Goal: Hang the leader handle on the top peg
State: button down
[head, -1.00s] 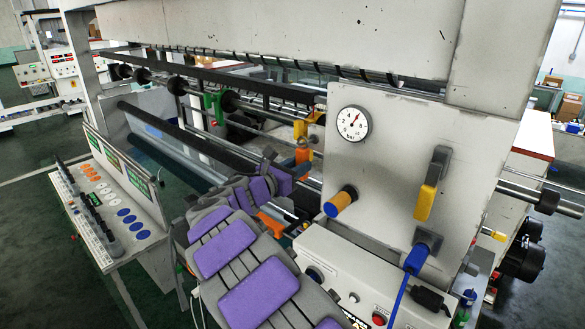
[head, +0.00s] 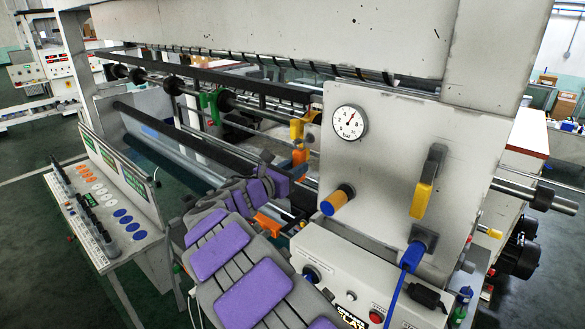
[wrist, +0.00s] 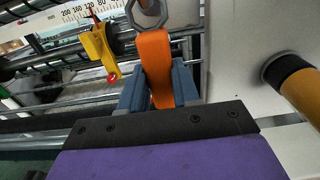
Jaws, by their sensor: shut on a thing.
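The leader handle is an orange grip (wrist: 156,70) with a grey many-sided ring (wrist: 147,12) at its upper end in the wrist view. My gripper (wrist: 160,88) is shut on the orange grip, with a blue-grey finger on each side. In the head view the handle (head: 300,157) shows small beyond my gripper (head: 288,176), left of the pale panel. A peg with a yellow-orange body and blue end (head: 338,199) sticks out of that panel, right of my gripper. It also shows large at the right of the wrist view (wrist: 305,92). I cannot tell which peg is the top one.
The panel (head: 385,140) also carries a dial (head: 350,122), a yellow lever (head: 424,198) and a blue fitting with a blue strap (head: 412,255). A control box (head: 350,280) sits below. A yellow part with a red tip (wrist: 102,50) hangs near the rails at left.

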jog(key=shift+d+f, duration=0.15)
jog(key=shift+f, duration=0.3)
jog(key=c, duration=0.7)
grip_release()
jog(key=shift+r, duration=0.1)
jog(key=shift+c, duration=0.2)
jog(key=shift+r, duration=0.1)
jog(key=shift+s, duration=0.1)
jog(key=b+v, duration=0.3)
jog(key=v, duration=1.4)
jog(key=shift+a, duration=0.3)
jog(key=shift+s, duration=0.15)
